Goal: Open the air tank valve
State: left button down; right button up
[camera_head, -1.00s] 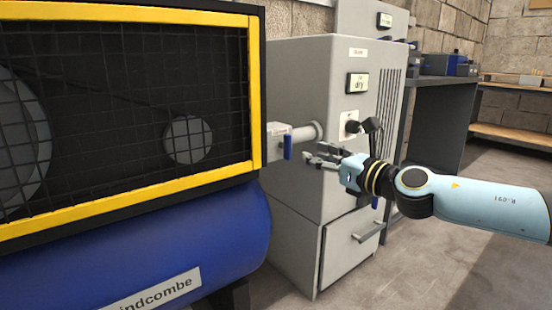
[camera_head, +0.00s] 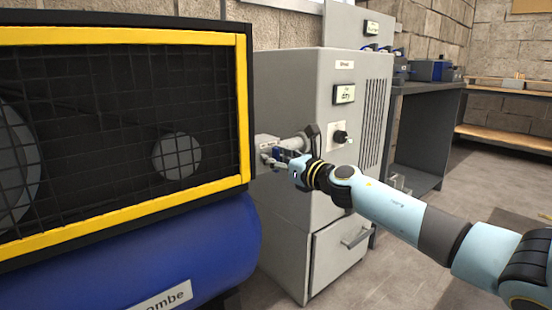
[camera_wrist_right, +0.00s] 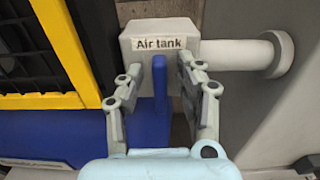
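The air tank valve is a pale grey block labelled "Air tank" (camera_wrist_right: 158,42) in the right wrist view, with a blue lever (camera_wrist_right: 160,92) hanging straight down from it. In the head view the valve block (camera_head: 266,142) sits beside the compressor, and my gripper hides most of its lever. My right gripper (camera_head: 273,158) is at the valve. In the right wrist view my right gripper (camera_wrist_right: 160,76) is open, with one finger on each side of the lever. I see a gap beside the lever, so it does not look clamped. My left gripper is in no view.
The caged compressor with its yellow frame (camera_head: 243,100) and blue tank (camera_head: 150,250) stands close on the left. A grey cabinet (camera_head: 290,100) with a black knob (camera_head: 340,136) stands behind my gripper. A pipe (camera_wrist_right: 235,54) joins the valve to it.

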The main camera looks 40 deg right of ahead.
grip_shut()
